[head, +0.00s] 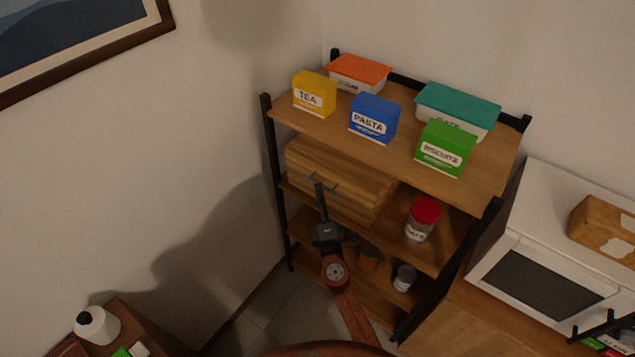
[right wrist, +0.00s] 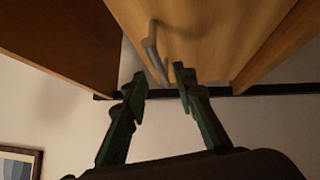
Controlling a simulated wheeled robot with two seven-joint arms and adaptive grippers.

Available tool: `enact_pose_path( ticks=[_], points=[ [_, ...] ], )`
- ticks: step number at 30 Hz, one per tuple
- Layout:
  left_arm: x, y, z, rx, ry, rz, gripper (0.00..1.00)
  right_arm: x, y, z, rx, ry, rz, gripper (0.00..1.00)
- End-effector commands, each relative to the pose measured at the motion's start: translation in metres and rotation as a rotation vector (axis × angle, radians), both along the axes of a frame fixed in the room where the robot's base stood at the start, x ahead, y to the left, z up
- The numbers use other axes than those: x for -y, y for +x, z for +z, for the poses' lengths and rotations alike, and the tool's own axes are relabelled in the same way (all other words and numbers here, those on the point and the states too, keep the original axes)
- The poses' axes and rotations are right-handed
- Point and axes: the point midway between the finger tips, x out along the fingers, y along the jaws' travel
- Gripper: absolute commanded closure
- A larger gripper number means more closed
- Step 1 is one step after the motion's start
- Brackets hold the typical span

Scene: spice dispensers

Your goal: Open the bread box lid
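The wooden bread box (head: 350,188) sits on the middle shelf of the rack, below the top shelf. Its lid appears closed, with a thin metal handle (head: 332,186) on the front. My right gripper (head: 319,190) is in front of the box at the handle. In the right wrist view the two fingers (right wrist: 160,76) are apart, with a gap between the tips. The grey handle (right wrist: 152,50) is just ahead of the tips, near the left finger and roughly in line with the gap. I cannot tell whether they touch.
The top shelf (head: 400,140) holds several boxes and tubs. A red-lidded jar (head: 422,218) stands right of the bread box. Smaller jars (head: 403,278) are on the shelf below. A black rack post (head: 275,150) is close on the left. A white microwave (head: 545,280) is at right.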

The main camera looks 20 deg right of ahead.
Motion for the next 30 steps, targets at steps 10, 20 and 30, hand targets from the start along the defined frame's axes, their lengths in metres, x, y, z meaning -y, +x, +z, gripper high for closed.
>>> enact_pose_path(
  ticks=[10,20,30],
  points=[
    [0.0,0.002,0.002,0.002,0.0,-0.001,0.3,0.004,0.036,0.005,0.0,0.001,-0.002,0.74],
    [0.001,0.002,0.002,0.002,0.0,-0.001,0.3,0.005,0.038,0.005,0.0,0.002,-0.002,0.78],
    [0.001,0.002,0.002,0.003,-0.001,-0.001,0.3,0.005,0.037,0.005,0.0,0.002,-0.002,1.0]
  ],
)
